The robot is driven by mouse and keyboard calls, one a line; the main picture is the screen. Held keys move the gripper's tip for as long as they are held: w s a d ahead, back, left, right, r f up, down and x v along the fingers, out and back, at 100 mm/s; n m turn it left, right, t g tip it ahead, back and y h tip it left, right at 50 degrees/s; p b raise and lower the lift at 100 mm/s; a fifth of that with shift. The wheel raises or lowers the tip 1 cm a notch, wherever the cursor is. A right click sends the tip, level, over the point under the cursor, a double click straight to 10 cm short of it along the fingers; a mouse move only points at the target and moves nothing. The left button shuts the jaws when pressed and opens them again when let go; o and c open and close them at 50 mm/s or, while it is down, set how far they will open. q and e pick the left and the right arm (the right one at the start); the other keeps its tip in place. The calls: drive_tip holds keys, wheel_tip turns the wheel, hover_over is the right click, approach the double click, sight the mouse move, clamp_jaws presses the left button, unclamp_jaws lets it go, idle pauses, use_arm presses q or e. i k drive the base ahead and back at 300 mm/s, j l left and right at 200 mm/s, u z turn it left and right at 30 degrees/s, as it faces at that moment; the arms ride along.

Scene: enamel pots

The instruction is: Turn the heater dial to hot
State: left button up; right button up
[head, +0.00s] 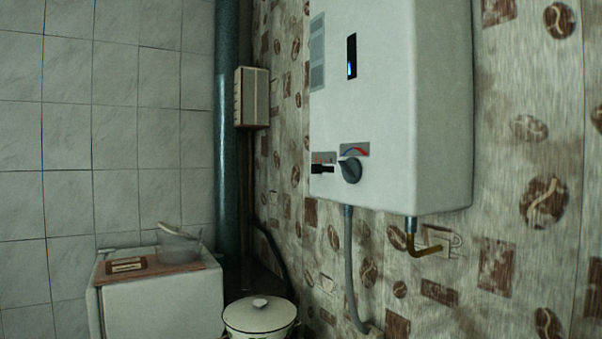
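The white water heater (385,110) hangs on the patterned wall in the upper right of the head view. Its round grey dial (350,170) sits low on the front face, beside a curved blue-to-red scale (355,149). The dial's exact pointing direction is too small to tell. A black slider (322,169) is left of the dial. A small dark window (351,57) with a blue glow is higher on the front. Neither of my grippers shows in the head view.
A grey hose (348,260) and a brass pipe (430,250) come from the heater's underside. Below left stand a white cabinet (160,307) with a clear bowl (178,247) on its board, and a lidded enamel pot (260,316). A dark vertical pipe (228,130) runs up the corner.

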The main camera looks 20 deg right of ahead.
sight(351, 169)
drive_tip(key=z, duration=1.15)
